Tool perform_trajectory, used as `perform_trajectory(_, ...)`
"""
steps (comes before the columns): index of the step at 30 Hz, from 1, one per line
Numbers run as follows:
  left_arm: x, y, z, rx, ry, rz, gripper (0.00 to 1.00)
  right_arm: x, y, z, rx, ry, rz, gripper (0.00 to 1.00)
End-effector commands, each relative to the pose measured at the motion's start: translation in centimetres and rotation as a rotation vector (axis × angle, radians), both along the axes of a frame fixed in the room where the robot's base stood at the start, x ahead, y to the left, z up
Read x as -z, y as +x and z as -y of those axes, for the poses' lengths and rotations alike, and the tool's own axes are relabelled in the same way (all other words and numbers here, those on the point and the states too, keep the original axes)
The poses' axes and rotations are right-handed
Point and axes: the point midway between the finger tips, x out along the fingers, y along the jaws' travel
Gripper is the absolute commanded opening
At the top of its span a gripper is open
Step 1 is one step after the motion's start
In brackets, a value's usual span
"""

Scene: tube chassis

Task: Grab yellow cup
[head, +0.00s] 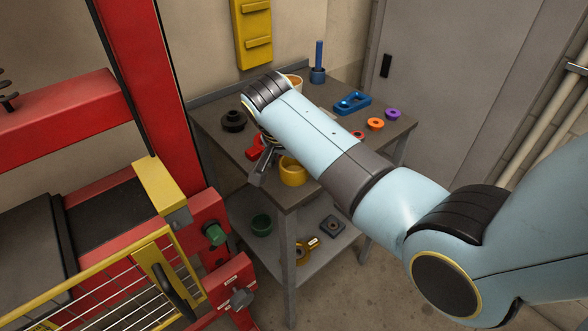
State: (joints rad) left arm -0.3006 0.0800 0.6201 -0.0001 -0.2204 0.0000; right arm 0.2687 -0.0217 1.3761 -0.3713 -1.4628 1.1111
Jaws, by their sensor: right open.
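The yellow cup (293,173) stands near the front edge of the grey table top, partly covered by my right forearm above it. My right gripper (263,168) hangs just left of the cup, pointing down toward the table. It is open and holds nothing that I can see; its fingers are partly hidden by the wrist. Whether a finger touches the cup I cannot tell. My left gripper is not in view.
The table (222,130) also bears a black round part (233,121), a red part (254,149), a blue block (352,103), an orange ring (375,124) and a purple ring (393,114). A red frame stands left.

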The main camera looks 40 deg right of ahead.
Motion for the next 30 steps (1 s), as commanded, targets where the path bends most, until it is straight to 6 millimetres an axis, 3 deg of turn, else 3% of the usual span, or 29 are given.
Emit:
perform_trajectory(4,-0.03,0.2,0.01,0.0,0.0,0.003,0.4,-0.04,0.01,-0.01,0.0,0.0,0.0,0.84)
perform_trajectory(21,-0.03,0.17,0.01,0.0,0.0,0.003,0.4,-0.08,0.0,-0.02,0.0,0.0,0.0,0.1)
perform_trajectory(30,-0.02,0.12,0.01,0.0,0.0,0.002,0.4,-0.36,0.08,-0.01,-0.001,-0.001,0.003,0.09)
